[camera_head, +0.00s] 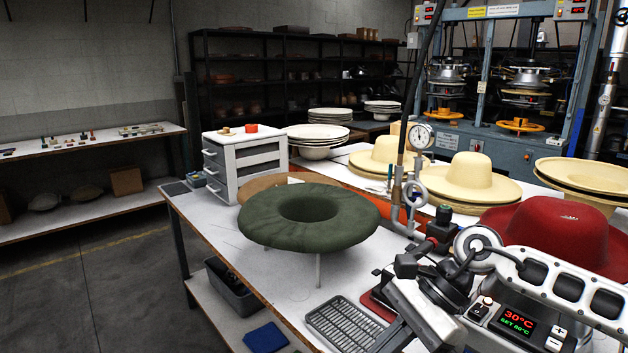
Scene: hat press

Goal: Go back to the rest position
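Neither of my grippers shows in the head view. A dark green ring-shaped cushion (308,217) with a hole in its middle rests on thin legs on the white work table (250,276). A red felt hat (560,232) stands at the right, behind a machine with a temperature display (518,321) reading 30°C, set 80°C. Metal pipes and a pressure gauge (420,136) rise near the middle right.
Cream hats (472,178) fill the back right of the table. A white drawer unit (245,163) stands at its back left. A black grate (344,325) lies near the front edge. A large blue press (500,125) stands behind. Floor at the left (90,290) is clear.

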